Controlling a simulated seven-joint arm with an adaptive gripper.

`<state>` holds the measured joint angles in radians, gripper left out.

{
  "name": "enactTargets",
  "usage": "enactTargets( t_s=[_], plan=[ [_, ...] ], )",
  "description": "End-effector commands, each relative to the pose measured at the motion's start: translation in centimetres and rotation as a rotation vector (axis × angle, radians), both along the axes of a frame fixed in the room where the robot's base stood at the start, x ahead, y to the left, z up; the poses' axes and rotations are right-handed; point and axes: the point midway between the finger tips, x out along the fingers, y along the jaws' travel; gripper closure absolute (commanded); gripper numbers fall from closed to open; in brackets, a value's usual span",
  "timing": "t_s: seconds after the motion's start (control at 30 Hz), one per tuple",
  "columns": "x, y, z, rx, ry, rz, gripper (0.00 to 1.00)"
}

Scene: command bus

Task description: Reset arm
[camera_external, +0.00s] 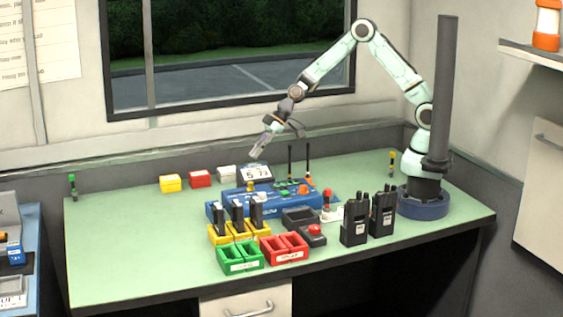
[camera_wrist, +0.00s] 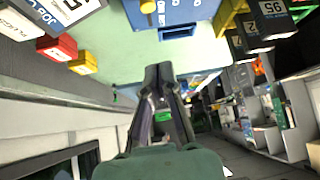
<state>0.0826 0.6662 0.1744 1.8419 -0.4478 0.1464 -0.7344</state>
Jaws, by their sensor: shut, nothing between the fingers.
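My gripper (camera_external: 257,153) hangs in the air over the back part of the green table (camera_external: 120,235), above and behind the blue console (camera_external: 275,202). My arm is bent in a high arch from its base at the right end of the table. In the wrist view my gripper (camera_wrist: 159,74) has its fingers together with nothing between them. It appears apart from the console and from the small boxes at the back. The wrist view is tilted, with the table at the top.
Yellow (camera_external: 170,183), red (camera_external: 200,178) and white boxes stand at the back, beside a numbered display (camera_external: 256,173). Radios (camera_external: 355,220) stand at front right, near a red-button box (camera_external: 314,235). Green bins (camera_external: 240,258) and red bins (camera_external: 284,248) sit in front. The table's left side is mostly clear.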

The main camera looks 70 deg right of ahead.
Motion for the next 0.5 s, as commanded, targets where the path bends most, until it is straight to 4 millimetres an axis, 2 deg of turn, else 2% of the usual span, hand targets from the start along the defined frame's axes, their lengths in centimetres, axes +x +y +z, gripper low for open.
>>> enactTargets(
  t_s=[0.27, 0.33, 0.37, 0.43, 0.5],
  plan=[
    [0.0, 0.1, 0.1, 0.000, -0.002, 0.003, 1.00],
    [0.3, 0.2, 1.1, -0.001, -0.026, 0.005, 1.00],
    [0.5, 0.3, 2.0, -0.004, -0.046, 0.007, 1.00],
    [1.0, 0.2, 5.3, -0.013, -0.117, 0.008, 1.00],
    [0.6, -0.1, 9.5, -0.034, -0.202, 0.005, 1.00]
  ],
)
